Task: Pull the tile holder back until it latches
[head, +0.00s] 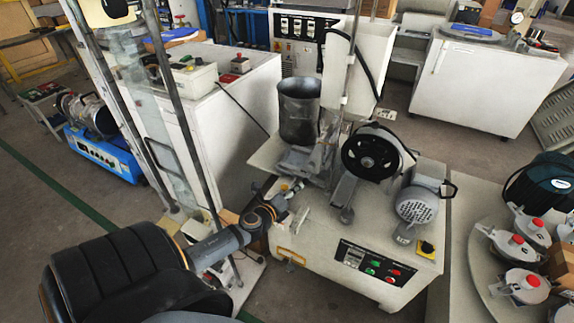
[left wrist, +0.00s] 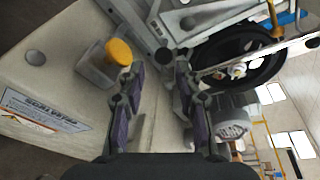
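The tile testing machine (head: 330,240) has a black wheel (head: 371,153), also in the left wrist view (left wrist: 235,60). The tile holder seems to be the metal framework (left wrist: 160,22) beside the wheel; its exact outline and whether it is latched I cannot tell. A yellow knob (left wrist: 118,52) on a small metal block stands on the machine top, left of my left gripper (left wrist: 160,72). The left gripper also shows at the machine's left side in the head view (head: 290,197). Its two fingers are apart with nothing seen between them. My right gripper is not in view.
A grey hopper bucket (head: 298,110) stands behind the gripper. A motor (head: 417,205) and a control panel (head: 372,267) are on the machine's right and front. At the right, a table (head: 462,262) holds several lidded jars (head: 525,285). Vertical posts rise near my left arm.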

